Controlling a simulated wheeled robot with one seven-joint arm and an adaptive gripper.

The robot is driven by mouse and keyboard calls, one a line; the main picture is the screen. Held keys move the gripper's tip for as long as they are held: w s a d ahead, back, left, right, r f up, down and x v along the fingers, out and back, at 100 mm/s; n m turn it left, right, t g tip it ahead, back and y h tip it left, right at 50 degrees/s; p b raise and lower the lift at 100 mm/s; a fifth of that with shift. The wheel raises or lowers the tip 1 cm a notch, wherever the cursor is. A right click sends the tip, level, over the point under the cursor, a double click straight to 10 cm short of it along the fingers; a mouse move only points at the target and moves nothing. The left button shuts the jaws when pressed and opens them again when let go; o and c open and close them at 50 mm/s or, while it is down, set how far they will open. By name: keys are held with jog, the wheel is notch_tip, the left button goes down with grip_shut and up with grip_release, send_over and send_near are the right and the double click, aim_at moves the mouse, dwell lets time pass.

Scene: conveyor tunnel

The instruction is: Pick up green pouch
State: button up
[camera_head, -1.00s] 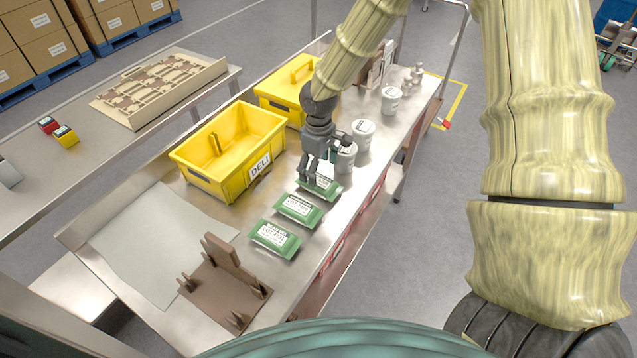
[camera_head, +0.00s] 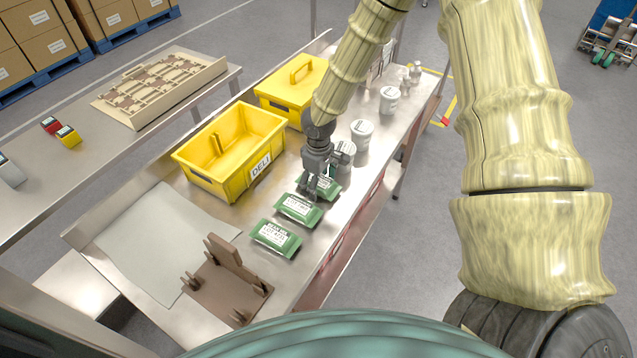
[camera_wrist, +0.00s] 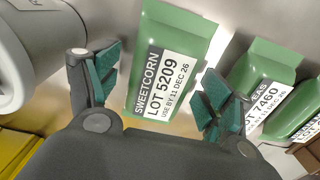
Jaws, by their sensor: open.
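Several green pouches with white labels lie in a row on the steel table. The farthest pouch (camera_head: 331,187) is partly hidden under my gripper (camera_head: 318,190). In the wrist view this pouch (camera_wrist: 170,60) reads "SWEETCORN LOT 5209" and lies between the two open fingers of my gripper (camera_wrist: 155,90), with nothing held. The middle pouch (camera_head: 298,209) also shows at the right of the wrist view (camera_wrist: 262,80), its label ending in 7460. The nearest pouch (camera_head: 275,237) lies closer to the front; its label is too small to read.
A yellow open bin (camera_head: 205,180) marked DELI stands left of the pouches, with a lidded yellow box (camera_head: 285,95) behind it. White tubs (camera_head: 361,131) stand beyond my gripper. A brown pegged stand (camera_head: 225,290) and a grey sheet (camera_head: 150,235) are nearer.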

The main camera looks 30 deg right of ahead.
jog(key=c, duration=1.2)
jog(key=shift+c, duration=0.2)
jog(key=shift+r, duration=0.1)
jog(key=shift+r+b, duration=0.6)
jog(key=shift+r, duration=0.2)
jog(key=shift+s+r+b, duration=0.15)
jog(key=shift+r+b, duration=0.35)
jog(key=shift+r, duration=0.3)
jog(key=s+a+b, duration=0.1)
jog(key=s, duration=0.4)
jog(key=s+a+r+b, duration=0.1)
jog(key=s+a+b, duration=0.1)
jog(key=s, duration=0.3)
jog(key=s+a+b, duration=0.2)
jog(key=s, duration=0.3)
jog(key=shift+r, duration=0.3)
